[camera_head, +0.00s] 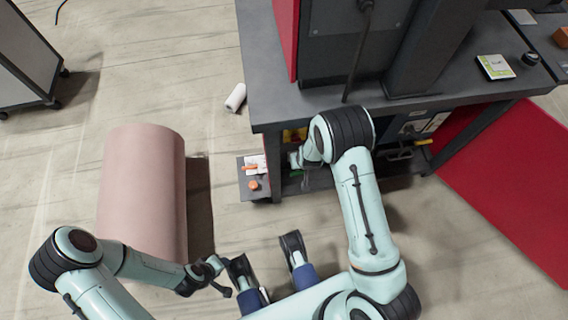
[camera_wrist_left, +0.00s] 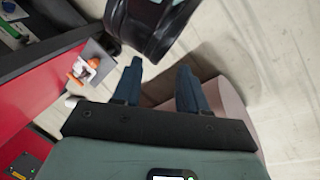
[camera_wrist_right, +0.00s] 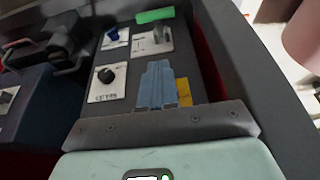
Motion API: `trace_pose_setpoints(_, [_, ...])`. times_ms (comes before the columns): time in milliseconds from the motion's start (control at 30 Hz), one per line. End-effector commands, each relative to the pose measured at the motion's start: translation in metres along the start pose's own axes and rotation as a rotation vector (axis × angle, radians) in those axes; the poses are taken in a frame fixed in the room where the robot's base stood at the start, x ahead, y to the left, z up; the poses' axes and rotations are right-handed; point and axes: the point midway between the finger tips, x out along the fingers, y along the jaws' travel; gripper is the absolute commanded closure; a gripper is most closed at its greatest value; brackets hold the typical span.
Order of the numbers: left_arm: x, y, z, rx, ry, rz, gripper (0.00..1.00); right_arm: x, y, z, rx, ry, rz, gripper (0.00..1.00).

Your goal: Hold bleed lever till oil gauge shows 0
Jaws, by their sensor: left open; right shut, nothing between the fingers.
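In the right wrist view a control panel fills the middle. A green handle (camera_wrist_right: 155,15) stands at its far end, beside a plate with a grey switch (camera_wrist_right: 152,40). A blue-topped control (camera_wrist_right: 113,36) and a black knob (camera_wrist_right: 105,76) are to the left. I cannot tell which is the bleed lever, and no oil gauge reading is legible. My right gripper (camera_wrist_right: 160,68) is shut and empty, over the panel and short of the green handle in the picture. My left gripper (camera_wrist_left: 158,75) is open and empty, away from the panel; in the head view it is low at the left (camera_head: 212,275).
A small side shelf (camera_head: 248,190) holds orange items. A white roll (camera_head: 236,97) lies on the floor.

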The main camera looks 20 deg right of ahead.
Motion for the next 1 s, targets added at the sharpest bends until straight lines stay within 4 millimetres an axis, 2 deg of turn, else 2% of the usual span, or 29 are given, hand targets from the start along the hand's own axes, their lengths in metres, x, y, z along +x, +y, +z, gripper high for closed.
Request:
trace_pose_setpoints(100, [0.003, -0.001, -0.002, 0.000, 0.005, 0.000, 0.57, 0.001, 0.000, -0.006, -0.001, 0.011, 0.002, 1.00])
trace_pose_setpoints(400, [0.002, 0.000, -0.002, 0.000, 0.005, 0.000, 0.57, 0.001, 0.000, -0.006, -0.001, 0.011, 0.002, 1.00])
trace_pose_setpoints(533, [0.005, -0.002, -0.005, -0.001, 0.014, 0.000, 0.57, 0.008, 0.000, -0.005, -0.001, 0.010, 0.002, 1.00])
trace_pose_setpoints(667, [0.013, -0.005, -0.015, -0.003, 0.041, -0.003, 0.57, 0.028, 0.000, -0.004, -0.001, 0.009, 0.003, 1.00])
trace_pose_setpoints(1000, [0.041, -0.017, -0.055, -0.014, 0.153, -0.013, 0.57, 0.101, 0.001, -0.005, -0.001, 0.009, 0.003, 1.00])
